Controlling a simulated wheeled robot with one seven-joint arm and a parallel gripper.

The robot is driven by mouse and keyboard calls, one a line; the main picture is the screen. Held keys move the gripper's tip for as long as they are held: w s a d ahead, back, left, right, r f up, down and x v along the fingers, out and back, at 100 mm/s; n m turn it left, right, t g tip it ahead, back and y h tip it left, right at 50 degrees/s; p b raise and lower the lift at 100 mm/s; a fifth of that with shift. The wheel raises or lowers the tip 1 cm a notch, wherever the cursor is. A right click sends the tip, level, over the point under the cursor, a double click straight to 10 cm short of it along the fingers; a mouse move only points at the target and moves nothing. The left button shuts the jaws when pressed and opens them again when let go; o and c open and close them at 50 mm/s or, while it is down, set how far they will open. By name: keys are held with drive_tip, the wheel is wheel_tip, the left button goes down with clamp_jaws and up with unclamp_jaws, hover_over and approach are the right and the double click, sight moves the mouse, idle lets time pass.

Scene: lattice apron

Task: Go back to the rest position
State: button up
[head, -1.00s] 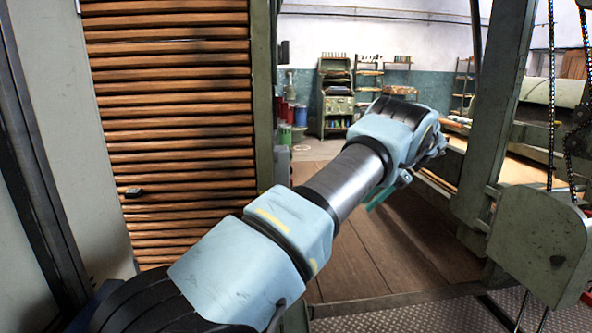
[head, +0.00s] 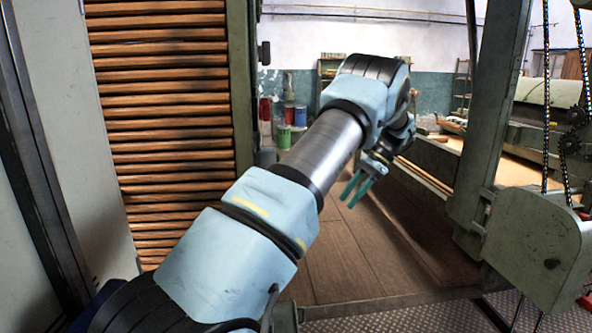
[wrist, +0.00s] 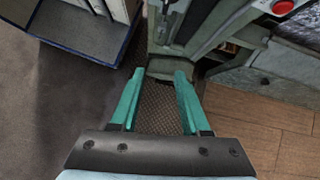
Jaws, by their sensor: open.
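My gripper (head: 354,189) hangs at the end of my raised arm in the head view, over the brown plank floor. Its two green fingers point down and to the left. In the wrist view my gripper (wrist: 157,80) shows both green fingers spread apart. The gripper is open and empty, and touches nothing that I can see.
A slatted wooden rack (head: 165,120) stands at left. A green machine frame (head: 490,130) with chains (head: 546,100) stands at right. Paint cans (head: 285,115) sit at the back. The plank floor (head: 340,255) between is clear. A red button (wrist: 283,6) shows in the wrist view.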

drive_tip(key=s+a+r+n+h, duration=0.2)
drive_tip(key=s+a+n+h, duration=0.45)
drive_tip(key=a, duration=0.75)
drive_tip(key=s+a+n+t, duration=0.1)
drive_tip(key=s+a+n, duration=0.2)
drive_tip(key=s, duration=0.6)
drive_tip(key=s+a+n+t, duration=0.2)
drive_tip(key=s+a+n, duration=0.2)
drive_tip(key=s, duration=0.4)
drive_tip(key=shift+s+a+f+h, duration=0.3)
drive_tip(key=shift+s+a+h, duration=0.05)
drive_tip(key=shift+a, duration=0.25)
